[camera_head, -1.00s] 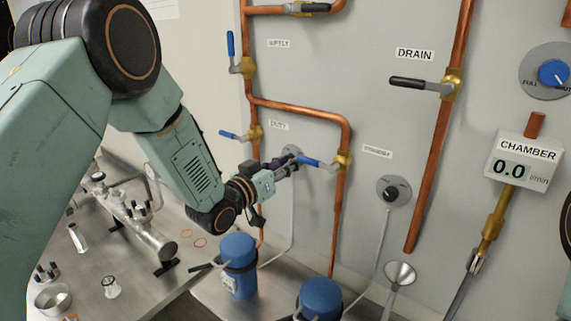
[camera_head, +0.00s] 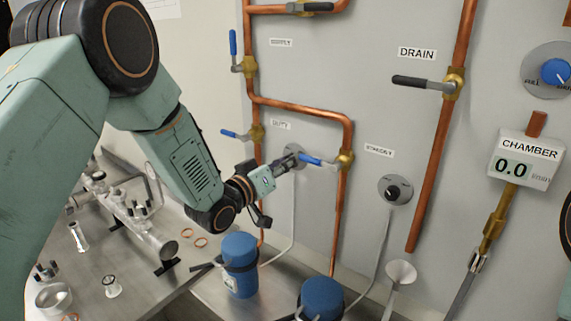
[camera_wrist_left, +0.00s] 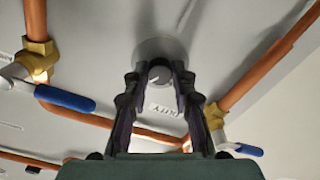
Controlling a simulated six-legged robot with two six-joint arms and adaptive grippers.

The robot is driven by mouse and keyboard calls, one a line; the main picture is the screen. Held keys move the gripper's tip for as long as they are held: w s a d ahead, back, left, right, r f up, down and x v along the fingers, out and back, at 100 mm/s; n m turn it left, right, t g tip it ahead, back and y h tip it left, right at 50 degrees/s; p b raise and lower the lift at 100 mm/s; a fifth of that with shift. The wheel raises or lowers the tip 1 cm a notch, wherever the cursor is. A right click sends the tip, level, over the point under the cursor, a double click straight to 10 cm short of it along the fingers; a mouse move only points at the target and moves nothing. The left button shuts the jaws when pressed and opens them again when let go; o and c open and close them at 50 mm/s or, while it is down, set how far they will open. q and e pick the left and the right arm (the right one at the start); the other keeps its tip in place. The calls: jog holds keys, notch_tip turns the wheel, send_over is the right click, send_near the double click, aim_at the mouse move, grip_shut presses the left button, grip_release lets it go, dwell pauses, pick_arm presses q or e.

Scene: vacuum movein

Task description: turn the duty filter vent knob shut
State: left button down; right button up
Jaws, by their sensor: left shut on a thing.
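The duty filter vent knob is a small dark knob on a round grey dial (camera_head: 298,150) on the wall, below the DUTY label (camera_head: 281,124). My left gripper (camera_head: 291,160) reaches it from the lower left and covers much of it in the head view. In the left wrist view the knob (camera_wrist_left: 160,73) sits between the two fingertips of my left gripper (camera_wrist_left: 159,78), which is shut on it. The dial's rim (camera_wrist_left: 160,47) shows behind. The knob's pointer and dial marks cannot be read. My right gripper is not in view.
Blue-handled valves flank the dial: one handle (camera_head: 310,160) close right, another (camera_head: 235,134) left. Copper pipes (camera_head: 300,109) run above. The standby knob (camera_head: 393,190) is to the right.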

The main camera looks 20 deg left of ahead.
pick_arm(q)
jog(key=shift+n, duration=7.7)
jog(key=c, duration=1.5)
grip_release()
jog(key=o, duration=0.4)
jog(key=shift+a, duration=0.15)
